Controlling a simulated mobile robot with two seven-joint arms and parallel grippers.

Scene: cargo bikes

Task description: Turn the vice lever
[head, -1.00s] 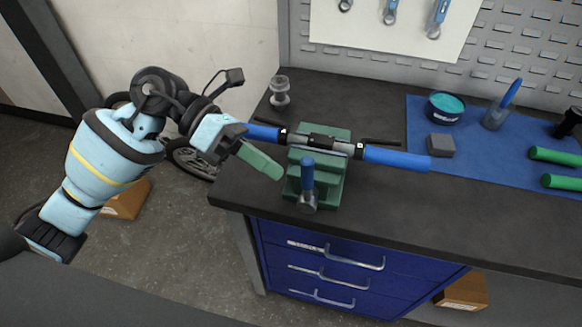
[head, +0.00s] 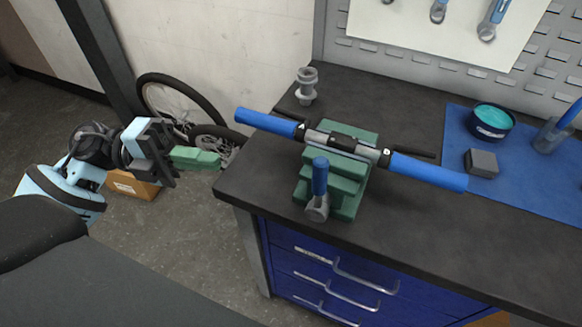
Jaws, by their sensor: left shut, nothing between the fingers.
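The green vice (head: 349,192) stands at the near left part of the dark workbench. Its lever (head: 319,178) has a blue handle that points upright from a grey hub at the vice's front. A handlebar with blue grips (head: 428,171) lies across the top of the vice, its middle at the jaws. My left gripper (head: 218,160), with green fingers, is shut and empty. It is off the bench's left edge, left of the vice and apart from the lever. My right gripper is not in view.
A grey cup-shaped part (head: 306,86) stands at the back left of the bench. A blue mat (head: 458,133) at the right holds a teal-topped tin (head: 493,121) and a grey block (head: 481,163). Blue drawers (head: 300,252) are below. A bicycle wheel is behind my left arm.

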